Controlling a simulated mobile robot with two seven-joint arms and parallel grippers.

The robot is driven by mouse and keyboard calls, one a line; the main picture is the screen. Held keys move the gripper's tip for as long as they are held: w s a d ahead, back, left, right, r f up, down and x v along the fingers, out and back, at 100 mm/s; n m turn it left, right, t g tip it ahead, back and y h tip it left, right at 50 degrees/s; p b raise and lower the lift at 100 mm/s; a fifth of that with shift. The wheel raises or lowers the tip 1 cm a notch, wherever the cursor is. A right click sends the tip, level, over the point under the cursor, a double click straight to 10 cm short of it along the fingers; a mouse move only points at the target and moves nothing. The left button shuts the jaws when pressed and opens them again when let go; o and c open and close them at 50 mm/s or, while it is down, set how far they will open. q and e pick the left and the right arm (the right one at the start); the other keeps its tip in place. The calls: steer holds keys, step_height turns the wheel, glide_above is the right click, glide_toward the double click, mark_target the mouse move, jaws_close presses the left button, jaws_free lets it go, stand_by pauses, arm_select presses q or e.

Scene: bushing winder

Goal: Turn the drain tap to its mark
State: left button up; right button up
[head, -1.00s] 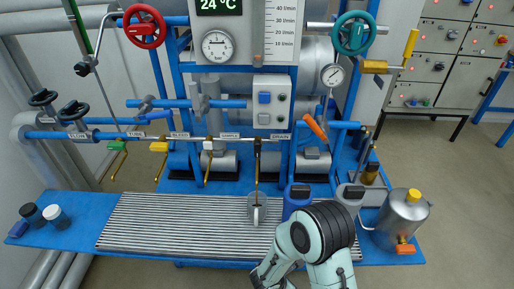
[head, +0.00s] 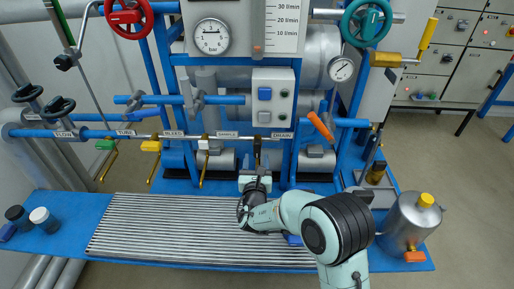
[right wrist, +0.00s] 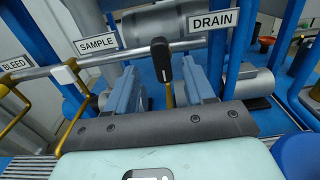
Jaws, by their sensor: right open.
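The drain tap (right wrist: 160,58) shows in the right wrist view as a black grip on a yellow stem, beside the white DRAIN label (right wrist: 214,20). In the head view the tap (head: 257,148) is a small dark lever below the pipe, its lower part hidden by my right gripper. My right gripper (right wrist: 163,85) is open, with one blue-grey finger on each side of the tap's stem. I cannot tell whether a finger touches it. In the head view the right gripper (head: 256,172) is just below the DRAIN label. No mark for the tap can be made out. My left gripper is out of view.
An orange lever (head: 320,126) and a silver can (head: 410,222) are to the right. A ribbed silver rack (head: 150,225) lies below, mostly clear.

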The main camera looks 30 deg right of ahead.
mark_target(257, 148)
steer(key=x, duration=0.6)
steer(key=shift+w+d, duration=0.1)
steer(key=shift+d, duration=0.05)
jaws_close()
